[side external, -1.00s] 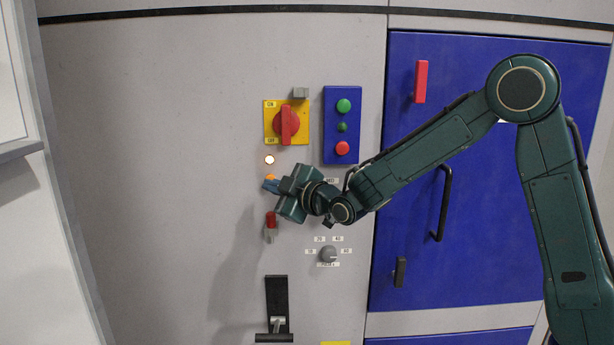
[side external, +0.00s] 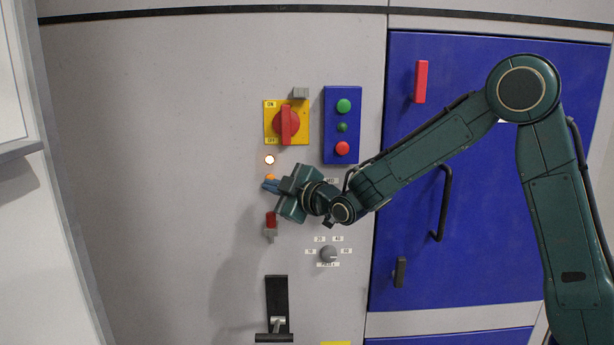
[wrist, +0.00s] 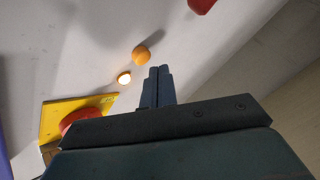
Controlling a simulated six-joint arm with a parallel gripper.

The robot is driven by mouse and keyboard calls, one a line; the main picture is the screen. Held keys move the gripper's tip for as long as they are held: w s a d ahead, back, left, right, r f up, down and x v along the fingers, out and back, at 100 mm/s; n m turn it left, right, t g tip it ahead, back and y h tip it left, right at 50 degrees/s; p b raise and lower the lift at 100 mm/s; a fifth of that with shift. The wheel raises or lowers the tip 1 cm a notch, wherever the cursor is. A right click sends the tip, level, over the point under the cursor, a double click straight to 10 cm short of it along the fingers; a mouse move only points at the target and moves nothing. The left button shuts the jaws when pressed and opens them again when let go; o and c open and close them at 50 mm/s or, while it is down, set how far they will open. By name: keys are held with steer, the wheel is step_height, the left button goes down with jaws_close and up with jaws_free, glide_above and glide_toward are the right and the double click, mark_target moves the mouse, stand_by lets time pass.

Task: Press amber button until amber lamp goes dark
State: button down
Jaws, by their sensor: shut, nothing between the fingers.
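The amber button (wrist: 141,54) stands out from the grey panel in the wrist view. In the side view only its upper part (side external: 270,177) shows above my gripper. The lamp (side external: 269,160) just above the button is lit, with a bright whitish centre; it also glows in the wrist view (wrist: 124,78). My gripper (side external: 268,186) is shut and empty, its blue fingertips at the lower edge of the button in the side view. In the wrist view the closed fingers (wrist: 159,72) are beside the button with a small gap in the picture. I cannot tell whether they touch it.
A red rotary switch (side external: 287,124) on a yellow plate is above the lamp. A blue box (side external: 342,125) with green and red buttons is to its right.

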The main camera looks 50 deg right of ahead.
steer(key=shift+w+d, duration=0.65)
stand_by(1.4)
steer(key=shift+s+a, duration=0.15)
stand_by(0.4)
steer(key=shift+s+a, duration=0.5)
stand_by(0.3)
steer(key=s+a, duration=0.3)
steer(key=shift+s+a, duration=0.25)
stand_by(0.4)
steer(key=shift+s+d, duration=0.1)
